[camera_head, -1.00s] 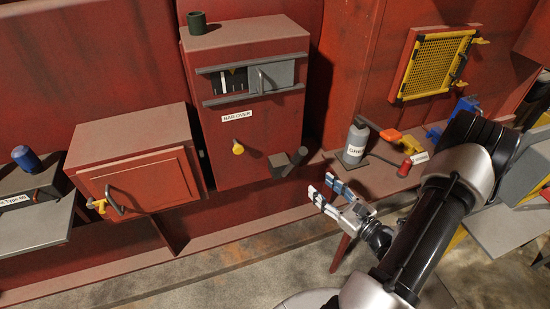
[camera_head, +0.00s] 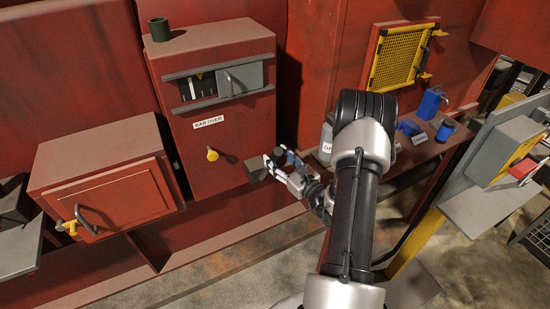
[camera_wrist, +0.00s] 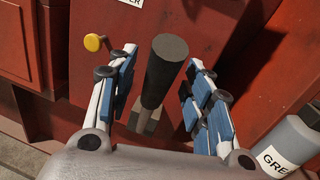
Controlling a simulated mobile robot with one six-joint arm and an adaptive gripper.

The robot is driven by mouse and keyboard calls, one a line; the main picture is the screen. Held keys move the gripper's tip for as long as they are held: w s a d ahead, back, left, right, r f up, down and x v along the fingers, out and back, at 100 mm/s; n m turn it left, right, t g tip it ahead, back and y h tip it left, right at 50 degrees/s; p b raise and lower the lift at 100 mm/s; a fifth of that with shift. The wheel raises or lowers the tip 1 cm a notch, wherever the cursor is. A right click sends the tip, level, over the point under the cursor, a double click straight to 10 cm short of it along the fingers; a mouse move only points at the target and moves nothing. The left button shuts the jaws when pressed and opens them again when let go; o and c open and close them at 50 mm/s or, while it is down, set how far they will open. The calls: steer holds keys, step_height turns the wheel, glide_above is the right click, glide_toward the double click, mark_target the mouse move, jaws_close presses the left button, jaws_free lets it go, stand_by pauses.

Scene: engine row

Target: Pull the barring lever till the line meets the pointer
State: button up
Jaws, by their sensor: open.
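The barring lever (camera_wrist: 166,68) is a short black round bar standing out of a grey socket (camera_wrist: 147,122) low on the red BAR OVER cabinet (camera_head: 230,145). In the wrist view it rises between the two blue-padded fingers of my gripper (camera_wrist: 160,62). The gripper is open, with a visible gap on each side of the lever. In the head view my gripper (camera_head: 279,160) is at the cabinet's lower right and hides most of the lever. The cabinet's window (camera_head: 199,87) shows pale marks on black and a small yellow pointer (camera_head: 199,77) at its top. Whether a line meets it is too small to tell.
A yellow knob (camera_head: 212,154) sticks out left of the lever. A grey sliding cover (camera_head: 241,78) fills the window's right half. A grey bottle (camera_wrist: 287,139) stands close at right. A red box with a handle (camera_head: 110,195) is at left.

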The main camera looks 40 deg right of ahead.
steer(key=shift+w, duration=1)
jaws_close()
